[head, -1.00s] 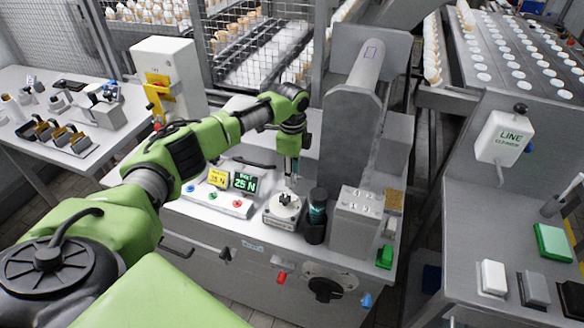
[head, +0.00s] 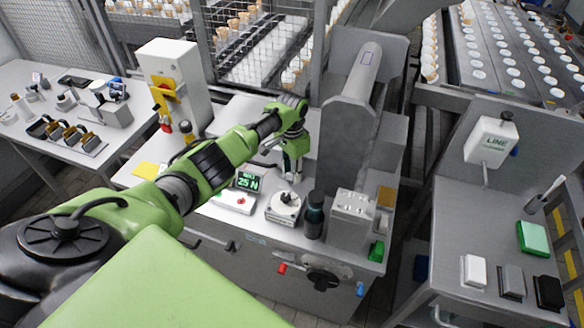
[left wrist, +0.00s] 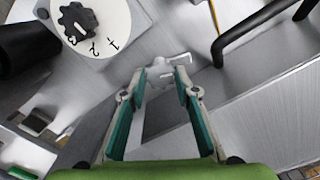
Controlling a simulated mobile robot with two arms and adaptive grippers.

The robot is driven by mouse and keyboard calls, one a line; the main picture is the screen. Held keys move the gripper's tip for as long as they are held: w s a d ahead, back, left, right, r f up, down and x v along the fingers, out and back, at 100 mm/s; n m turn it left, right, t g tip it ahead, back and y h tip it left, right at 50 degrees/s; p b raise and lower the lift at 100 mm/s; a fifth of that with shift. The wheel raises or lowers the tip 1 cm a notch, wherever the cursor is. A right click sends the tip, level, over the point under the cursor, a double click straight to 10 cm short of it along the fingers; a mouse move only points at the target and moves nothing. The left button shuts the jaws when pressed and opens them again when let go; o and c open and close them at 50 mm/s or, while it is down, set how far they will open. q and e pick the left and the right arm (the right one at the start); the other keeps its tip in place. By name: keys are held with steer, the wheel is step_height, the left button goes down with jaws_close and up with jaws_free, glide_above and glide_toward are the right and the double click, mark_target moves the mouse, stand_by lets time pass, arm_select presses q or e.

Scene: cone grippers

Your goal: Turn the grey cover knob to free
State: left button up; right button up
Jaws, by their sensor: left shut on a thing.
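The grey cover knob (left wrist: 160,80) is a small lobed grey piece with a bent pointer-like arm, seen in the left wrist view. My left gripper (left wrist: 161,84) has a fingertip on each side of it and is shut on it. In the head view the left gripper (head: 292,176) points down on the grey machine, just behind a white dial (head: 284,209) with a black knob (head: 286,197). The knob in the grip is too small and covered to make out there. The dial shows numbers in the left wrist view (left wrist: 112,18). My right gripper is in neither view.
A dark cylinder (head: 315,216) stands right of the dial, beside a grey block (head: 351,216). A green 25 N display (head: 247,181) is at left. A tall grey housing (head: 350,130) rises behind. A black bar handle (left wrist: 255,30) lies close to the gripper's right.

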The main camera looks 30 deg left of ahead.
mark_target(291, 175)
arm_select(q)
steer(key=shift+r+n+p, duration=0.1)
steer(key=shift+n+p, duration=0.7)
steer(key=shift+n, duration=1.2)
steer(key=shift+a, duration=0.1)
steer(key=shift+w, duration=0.1)
steer(key=o, duration=0.8)
steer(key=shift+o, duration=0.2)
step_height(291, 175, up, 12)
